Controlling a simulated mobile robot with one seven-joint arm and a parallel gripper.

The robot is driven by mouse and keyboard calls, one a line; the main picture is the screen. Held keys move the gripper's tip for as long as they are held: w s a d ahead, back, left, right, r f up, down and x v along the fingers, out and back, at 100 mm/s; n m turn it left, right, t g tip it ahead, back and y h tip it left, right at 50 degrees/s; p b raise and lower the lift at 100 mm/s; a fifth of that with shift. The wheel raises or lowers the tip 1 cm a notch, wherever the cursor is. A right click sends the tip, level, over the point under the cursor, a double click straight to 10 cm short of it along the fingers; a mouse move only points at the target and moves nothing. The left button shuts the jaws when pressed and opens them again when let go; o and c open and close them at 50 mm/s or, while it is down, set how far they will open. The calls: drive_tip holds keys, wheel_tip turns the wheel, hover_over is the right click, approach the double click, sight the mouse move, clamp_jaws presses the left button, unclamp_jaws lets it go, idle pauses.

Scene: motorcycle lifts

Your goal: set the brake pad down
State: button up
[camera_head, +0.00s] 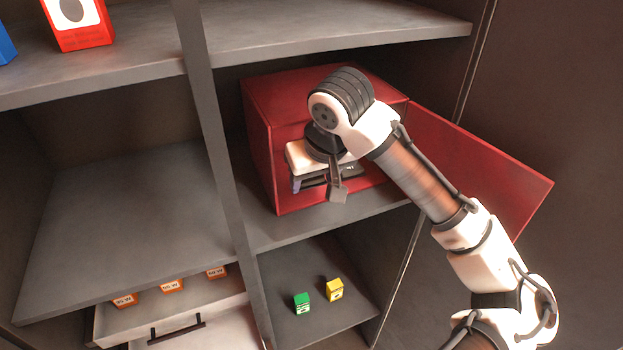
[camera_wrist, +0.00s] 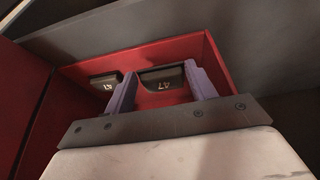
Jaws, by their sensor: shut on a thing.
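My gripper (camera_head: 312,182) is at the open front of a red box (camera_head: 272,150), its far parts partly hidden by my wrist in the head view. In the wrist view, my gripper's two purple fingers (camera_wrist: 161,86) stand on either side of a black brake pad (camera_wrist: 162,78) marked 47, and are shut on it. The pad is inside the red box, which also shows in the wrist view (camera_wrist: 213,62). I cannot tell whether the pad touches the box floor. A second black pad (camera_wrist: 105,82) with a light mark is just left of the left finger.
The box's red door (camera_head: 490,165) stands open to the right, behind my arm. Grey shelving (camera_head: 215,150) surrounds the box. A green box (camera_head: 302,303) and a yellow box (camera_head: 334,290) stand on the shelf below. A drawer (camera_head: 180,320) with orange boxes is open at lower left.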

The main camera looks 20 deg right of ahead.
sight(312, 184)
drive_tip(key=shift+w, duration=0.75)
drive_tip(key=shift+f+p, duration=0.6)
drive_tip(key=shift+f, duration=1.2)
drive_tip(key=shift+f, duration=0.15)
drive_tip(key=o, duration=1)
drive_tip(key=shift+o, duration=0.2)
drive_tip(key=shift+r, duration=0.25)
drive_tip(key=b+v, duration=0.2)
drive_tip(key=v, duration=1)
